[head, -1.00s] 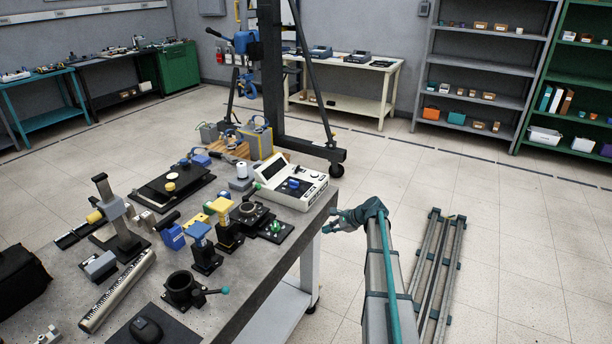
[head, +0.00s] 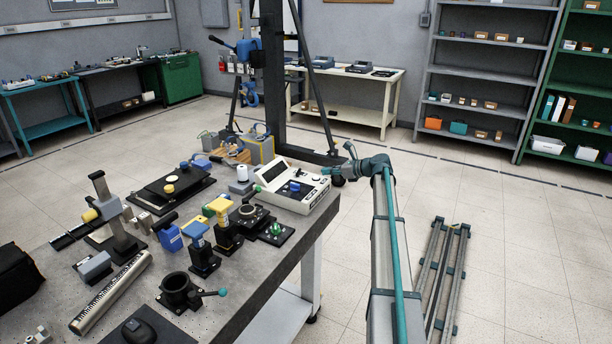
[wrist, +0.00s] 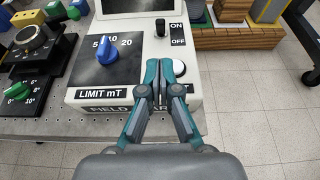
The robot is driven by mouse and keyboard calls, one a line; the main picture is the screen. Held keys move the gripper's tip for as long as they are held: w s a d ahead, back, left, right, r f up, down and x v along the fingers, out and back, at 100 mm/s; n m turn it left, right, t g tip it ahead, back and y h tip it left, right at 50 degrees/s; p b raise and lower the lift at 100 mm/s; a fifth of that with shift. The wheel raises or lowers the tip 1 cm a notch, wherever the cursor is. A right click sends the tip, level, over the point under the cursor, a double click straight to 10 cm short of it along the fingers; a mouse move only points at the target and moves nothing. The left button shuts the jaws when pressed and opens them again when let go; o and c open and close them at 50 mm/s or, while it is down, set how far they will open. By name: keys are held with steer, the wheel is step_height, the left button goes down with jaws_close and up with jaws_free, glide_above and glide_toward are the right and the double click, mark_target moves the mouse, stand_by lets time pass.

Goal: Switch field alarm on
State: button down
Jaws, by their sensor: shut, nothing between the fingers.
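The field alarm is a pale box (head: 318,193) at the table's far right corner, with a dark sloped screen. In the wrist view its front label is partly hidden by my fingers. Its blue knob (wrist: 109,55) sits on a black LIMIT mT dial. A small black switch (wrist: 160,27) stands beside the ON and OFF labels; I cannot tell which position it is in. A white round button (wrist: 179,67) lies below it, just right of my fingertips. My gripper (wrist: 160,77) is shut and empty over the box's front edge. In the head view my gripper (head: 328,171) is beside the box's right side.
A green-knobbed device (wrist: 18,92) and a black-based stage stand left of the alarm. Clear floor (wrist: 260,120) lies to the right. Several fixtures crowd the table (head: 236,306).

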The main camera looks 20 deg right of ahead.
mark_target(307, 179)
steer(key=p+x, duration=0.1)
steer(key=x, duration=0.9)
steer(key=shift+p, duration=0.35)
steer(key=shift+r, duration=0.1)
